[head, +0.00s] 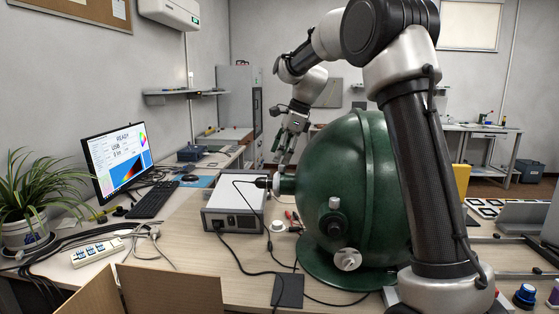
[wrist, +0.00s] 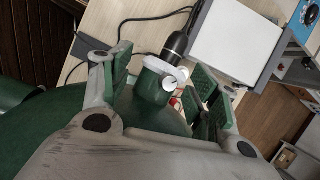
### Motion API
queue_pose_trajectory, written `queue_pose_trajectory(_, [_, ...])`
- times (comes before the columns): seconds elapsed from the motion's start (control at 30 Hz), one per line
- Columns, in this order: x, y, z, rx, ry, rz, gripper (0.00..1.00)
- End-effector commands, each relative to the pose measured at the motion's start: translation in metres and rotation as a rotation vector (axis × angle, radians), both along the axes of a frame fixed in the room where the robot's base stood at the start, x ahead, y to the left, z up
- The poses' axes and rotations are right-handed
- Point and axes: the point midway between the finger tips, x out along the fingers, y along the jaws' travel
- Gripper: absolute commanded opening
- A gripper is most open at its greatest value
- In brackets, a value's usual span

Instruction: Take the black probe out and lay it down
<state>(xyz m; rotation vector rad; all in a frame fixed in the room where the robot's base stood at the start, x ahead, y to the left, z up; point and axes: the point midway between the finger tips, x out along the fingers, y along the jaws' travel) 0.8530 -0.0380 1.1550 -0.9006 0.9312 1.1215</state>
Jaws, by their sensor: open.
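The black probe (head: 263,182) sits level in the side port of the large green sphere (head: 352,190), with a cable running from its back end. In the wrist view the probe (wrist: 177,44) points into the port's pale collar (wrist: 157,68). My gripper (head: 285,151) is above the port and probe in the head view, apart from them. In the wrist view my gripper (wrist: 162,88) is open and empty, with its green-padded fingers on either side of the port and the probe beyond them. The probe's inner end is hidden in the port.
A grey instrument box (head: 235,205) stands left of the sphere, close to the probe. A small white round item (head: 278,227) and a dark flat pad (head: 288,290) lie on the bench. Cables cross the bench. A monitor (head: 115,157) and keyboard (head: 152,199) stand left.

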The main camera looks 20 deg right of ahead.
Motion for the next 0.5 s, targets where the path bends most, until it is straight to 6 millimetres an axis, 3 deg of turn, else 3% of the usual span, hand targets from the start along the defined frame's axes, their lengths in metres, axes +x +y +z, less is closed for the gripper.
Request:
queue_pose_trajectory(0.03, [0.015, 0.004, -0.011, 0.019, 0.030, -0.054, 0.61])
queue_pose_trajectory(0.17, [0.036, 0.012, -0.028, 0.057, 0.084, -0.162, 0.61])
queue_pose_trajectory(0.5, [0.046, 0.027, -0.067, 0.068, 0.103, -0.194, 0.61])
